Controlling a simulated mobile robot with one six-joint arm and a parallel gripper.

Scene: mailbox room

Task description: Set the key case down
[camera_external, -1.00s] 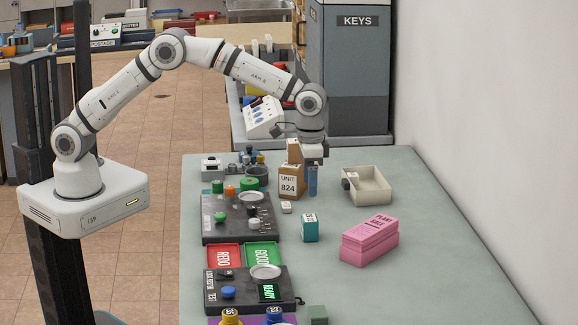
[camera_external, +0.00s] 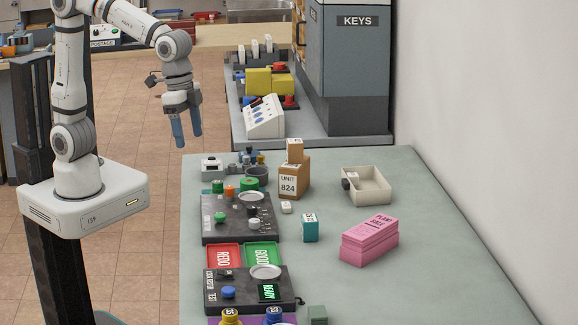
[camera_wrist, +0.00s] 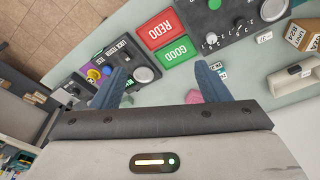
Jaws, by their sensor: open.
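My gripper (camera_external: 189,142) is open and empty, hanging over the floor to the left of the grey-green table. Its two blue fingers show apart in the wrist view (camera_wrist: 162,78). No object is clearly labelled as the key case, so I cannot tell which it is. My gripper is well apart from all of these.
On the table (camera_external: 430,235) are a teal box (camera_external: 310,228), a pink stack (camera_external: 368,242), red (camera_external: 224,256) and green (camera_external: 262,254) trays, and dark control panels (camera_external: 222,222). A grey KEYS cabinet (camera_external: 345,70) stands behind. The table's right side is clear.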

